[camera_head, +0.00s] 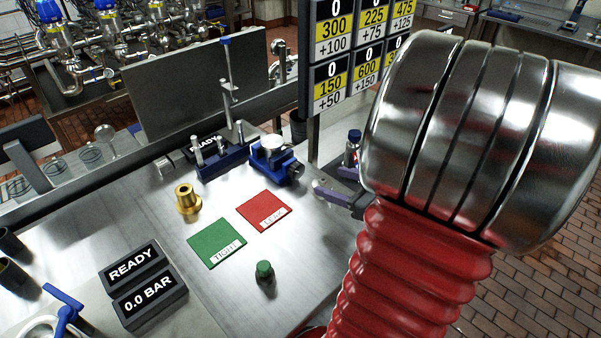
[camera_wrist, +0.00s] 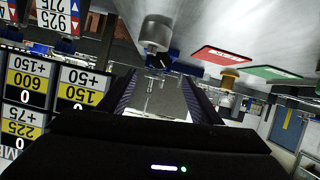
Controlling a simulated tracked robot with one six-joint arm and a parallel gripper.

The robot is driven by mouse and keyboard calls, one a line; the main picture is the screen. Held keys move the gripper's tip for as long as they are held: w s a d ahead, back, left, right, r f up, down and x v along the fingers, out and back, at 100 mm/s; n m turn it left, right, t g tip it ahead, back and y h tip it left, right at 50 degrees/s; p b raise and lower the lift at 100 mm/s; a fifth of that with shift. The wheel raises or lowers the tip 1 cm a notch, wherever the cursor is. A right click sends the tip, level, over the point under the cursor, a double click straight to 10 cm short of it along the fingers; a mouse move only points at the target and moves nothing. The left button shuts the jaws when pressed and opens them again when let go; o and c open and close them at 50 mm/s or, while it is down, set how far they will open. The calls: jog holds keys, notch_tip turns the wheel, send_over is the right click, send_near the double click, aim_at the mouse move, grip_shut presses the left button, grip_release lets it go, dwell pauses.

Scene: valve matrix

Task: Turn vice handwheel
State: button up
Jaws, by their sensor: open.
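The blue vice (camera_head: 284,172) stands on the metal bench, with a pale silver cylinder (camera_head: 273,147) at its top. My gripper (camera_head: 327,180) is open and empty, to the right of the vice in the head view, with a gap between them. In the wrist view, the vice (camera_wrist: 158,61) and the cylinder (camera_wrist: 155,32) appear beyond the tips of my gripper (camera_wrist: 160,79). Thin silver rods show between the fingers there. I cannot make out the handwheel clearly in either view.
A blue fixture with a tall post (camera_head: 222,160) stands left of the vice. A brass fitting (camera_head: 187,202), green pad (camera_head: 215,240), red pad (camera_head: 263,209) and green button (camera_head: 264,270) are on the bench. Number boards (camera_head: 333,84) hang behind.

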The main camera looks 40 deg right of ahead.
aim_at(299, 171)
jog(key=shift+x, duration=6.95)
jog(key=c, duration=1)
jog(key=shift+c, duration=0.2)
jog(key=shift+d+m, duration=0.1)
jog(key=shift+m, duration=0.2)
jog(key=shift+m+y, duration=0.4)
jog(key=shift+y, duration=0.1)
jog(key=o, duration=1)
jog(key=shift+o, duration=0.2)
